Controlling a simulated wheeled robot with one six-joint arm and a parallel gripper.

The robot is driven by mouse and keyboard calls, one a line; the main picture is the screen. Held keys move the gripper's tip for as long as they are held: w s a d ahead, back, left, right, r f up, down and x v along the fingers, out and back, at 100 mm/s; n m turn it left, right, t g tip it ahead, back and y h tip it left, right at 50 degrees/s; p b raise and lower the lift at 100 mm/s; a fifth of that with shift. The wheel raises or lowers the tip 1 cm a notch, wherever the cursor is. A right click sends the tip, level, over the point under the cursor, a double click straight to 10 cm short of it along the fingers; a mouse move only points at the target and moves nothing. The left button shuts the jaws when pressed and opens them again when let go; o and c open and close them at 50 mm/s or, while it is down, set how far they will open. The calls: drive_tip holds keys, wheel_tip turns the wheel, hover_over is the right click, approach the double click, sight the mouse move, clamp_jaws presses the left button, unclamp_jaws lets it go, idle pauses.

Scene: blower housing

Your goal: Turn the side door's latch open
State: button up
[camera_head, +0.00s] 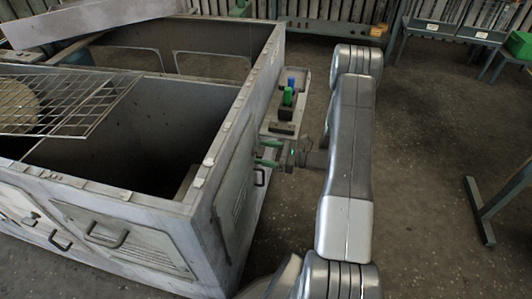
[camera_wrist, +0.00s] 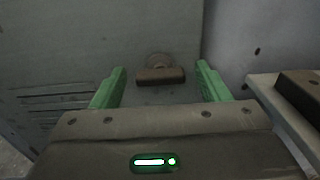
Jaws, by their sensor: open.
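The blower housing (camera_head: 212,150) is a large open-topped grey metal box. Its side door (camera_wrist: 62,60) is a grey panel with louvre slots, and it looks shut. The latch (camera_wrist: 160,76) is a brownish bar, lying about level, on a round base on the door. My gripper (camera_wrist: 160,88) has green fingers, spread open, one on each side of the latch; they appear apart from it. In the head view my gripper (camera_head: 268,152) is at the housing's right side, and the latch is hidden there.
A small shelf (camera_head: 300,104) holding green and blue items stands out from the housing just beyond my gripper; it also shows at the right of the wrist view (camera_wrist: 285,108). A wire grate (camera_head: 75,105) lies over the housing's top. The floor at right is mostly clear.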

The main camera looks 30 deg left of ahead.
drive_tip(key=c, duration=1)
drive_tip(key=shift+f+b, duration=0.1)
drive_tip(key=shift+b, duration=0.35)
drive_tip(key=n+b, duration=0.9)
drive_tip(key=b, duration=0.2)
drive_tip(key=n+b, duration=0.8)
drive_tip(key=b, duration=0.2)
drive_tip(key=shift+s+f+n+b, duration=0.15)
drive_tip(key=shift+f+n+b, duration=0.05)
drive_tip(key=shift+n+b, duration=0.2)
drive_tip(key=shift+r, duration=0.1)
